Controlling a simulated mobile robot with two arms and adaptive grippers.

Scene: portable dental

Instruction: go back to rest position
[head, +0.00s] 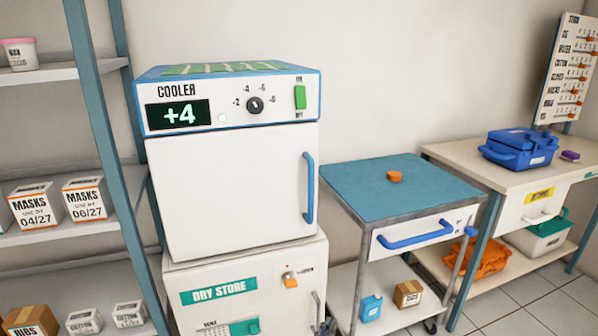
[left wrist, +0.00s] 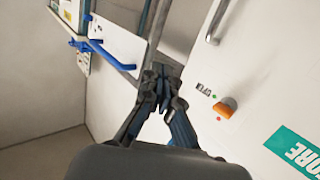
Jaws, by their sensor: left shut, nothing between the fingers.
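My left gripper (left wrist: 162,75) is shut and empty in the left wrist view. Its dark fingers meet in front of the dry store, apart from the orange knob (left wrist: 226,108). In the head view only a small dark part of it (head: 325,326) shows at the bottom edge, by the dry store's handle. My right gripper is in neither view.
The cooler (head: 230,195), door shut and display at +4, stands on the dry store (head: 190,315). A blue-topped cart (head: 365,185) with an orange piece (head: 395,177) is to the right. A shelf with mask boxes (head: 85,198) is left.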

